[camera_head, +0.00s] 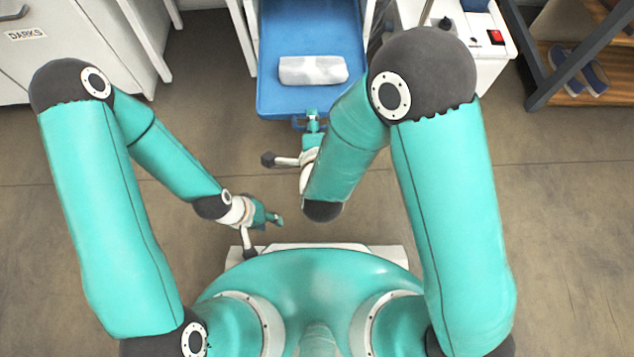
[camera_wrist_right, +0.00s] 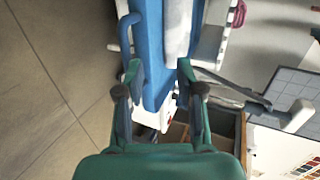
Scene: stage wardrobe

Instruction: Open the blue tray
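The blue tray (camera_head: 275,100) juts out between white uprights at the top middle of the head view, with a pale wrapped bundle (camera_head: 313,70) lying in it. A small blue handle (camera_head: 297,123) shows at its front edge. My right gripper (camera_head: 312,122) is at that front edge by the handle. In the right wrist view, the fingers of my right gripper (camera_wrist_right: 159,70) stand apart, with the blue tray (camera_wrist_right: 152,40) beyond and between them; a blue handle loop (camera_wrist_right: 125,30) shows beside the left finger. My left gripper (camera_head: 272,218) is low, away from the tray; its finger gap is unclear.
A white cabinet marked DARKS (camera_head: 25,50) stands at the upper left. A white unit with a red switch (camera_head: 495,37) is right of the tray. A wooden shelf with blue shoes (camera_head: 580,70) is at the far right. The floor in front is clear.

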